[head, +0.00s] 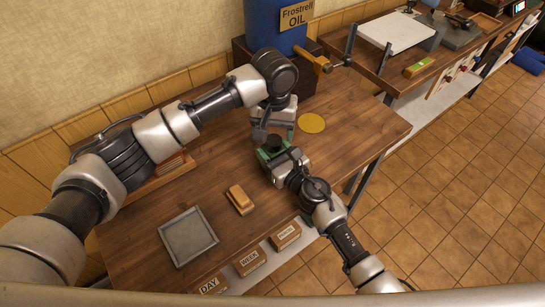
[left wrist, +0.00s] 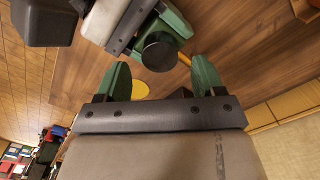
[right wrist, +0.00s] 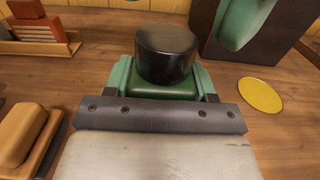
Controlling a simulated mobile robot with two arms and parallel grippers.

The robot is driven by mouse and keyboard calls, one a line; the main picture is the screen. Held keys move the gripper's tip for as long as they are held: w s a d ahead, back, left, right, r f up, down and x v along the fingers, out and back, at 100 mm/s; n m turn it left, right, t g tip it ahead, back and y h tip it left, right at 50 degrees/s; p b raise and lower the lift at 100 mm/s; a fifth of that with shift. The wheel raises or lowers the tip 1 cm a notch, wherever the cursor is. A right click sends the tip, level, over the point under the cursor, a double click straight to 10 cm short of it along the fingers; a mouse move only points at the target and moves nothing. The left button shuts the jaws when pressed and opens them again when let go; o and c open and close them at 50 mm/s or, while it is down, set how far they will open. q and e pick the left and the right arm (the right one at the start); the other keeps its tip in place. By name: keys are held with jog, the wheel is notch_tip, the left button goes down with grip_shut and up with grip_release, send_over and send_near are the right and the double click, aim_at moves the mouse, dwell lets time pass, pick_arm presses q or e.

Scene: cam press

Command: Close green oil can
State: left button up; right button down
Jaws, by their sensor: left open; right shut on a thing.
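The green oil can (right wrist: 165,89) stands on the wooden bench with a round black cap (right wrist: 167,53) on its top. I cannot tell how tightly the cap sits. In the head view the cap (head: 271,143) shows, and most of the can is hidden by my grippers. My right gripper (head: 272,160) is shut on the can's body, one finger on each side in the right wrist view. My left gripper (head: 274,132) is open and empty, just behind and above the can. In the left wrist view the cap (left wrist: 160,52) lies just beyond the gap between its fingers (left wrist: 161,76).
A yellow disc (head: 311,123) lies right of the can. A blue oil drum (head: 272,25) with a brass tap (head: 312,60) stands behind. A grey tray (head: 187,237) and a tan block (head: 240,199) lie front left. Labelled boxes (head: 249,259) line the front edge.

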pick_arm(q)
jog(key=shift+r, duration=0.65)
pick_arm(e)
jog(key=shift+r, duration=0.1)
pick_arm(q)
jog(key=shift+o, duration=0.4)
jog(key=o, duration=0.5)
jog(key=shift+c, duration=0.2)
notch_tip(320, 180, up, 12)
pick_arm(e)
jog(key=shift+c, duration=1.4)
grip_release()
